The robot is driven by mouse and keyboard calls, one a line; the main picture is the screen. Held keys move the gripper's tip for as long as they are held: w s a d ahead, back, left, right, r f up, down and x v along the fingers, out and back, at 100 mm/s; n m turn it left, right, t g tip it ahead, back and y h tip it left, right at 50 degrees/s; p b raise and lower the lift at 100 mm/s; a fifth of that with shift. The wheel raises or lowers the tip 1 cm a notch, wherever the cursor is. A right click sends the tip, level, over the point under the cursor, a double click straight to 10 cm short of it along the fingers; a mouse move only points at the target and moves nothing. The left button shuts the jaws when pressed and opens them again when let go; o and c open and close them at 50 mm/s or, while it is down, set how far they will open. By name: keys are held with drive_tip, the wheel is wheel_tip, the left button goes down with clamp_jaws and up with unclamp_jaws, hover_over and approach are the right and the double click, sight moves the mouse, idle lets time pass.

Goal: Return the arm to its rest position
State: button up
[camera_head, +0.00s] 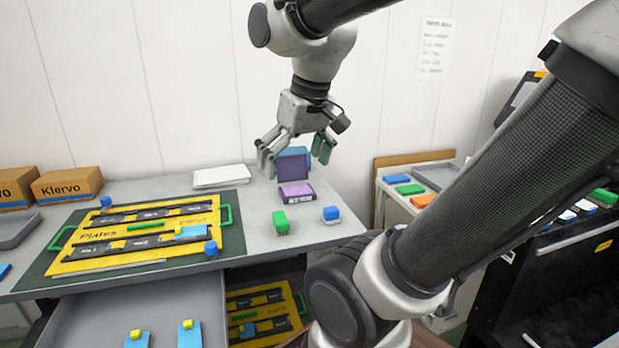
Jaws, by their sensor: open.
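My gripper (297,155) hangs from my arm above the back right of the grey table (258,240). My forearm crosses the right of the view.
A yellow plate frame (130,262) lies on a dark green mat at left. An open drawer (75,318) below holds blue pieces with yellow tops. Klervo boxes (68,185) stand at back left. A side table (397,203) with coloured blocks is at right.

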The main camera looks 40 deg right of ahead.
drive_tip(key=shift+n+t, duration=0.3)
drive_tip(key=shift+t, duration=0.2)
drive_tip(key=s, duration=0.1)
drive_tip(key=s+f, duration=0.2)
drive_tip(key=shift+s+d+f, duration=0.15)
drive_tip(key=shift+s+d, duration=0.2)
drive_tip(key=shift+c, duration=0.2)
idle(0.4)
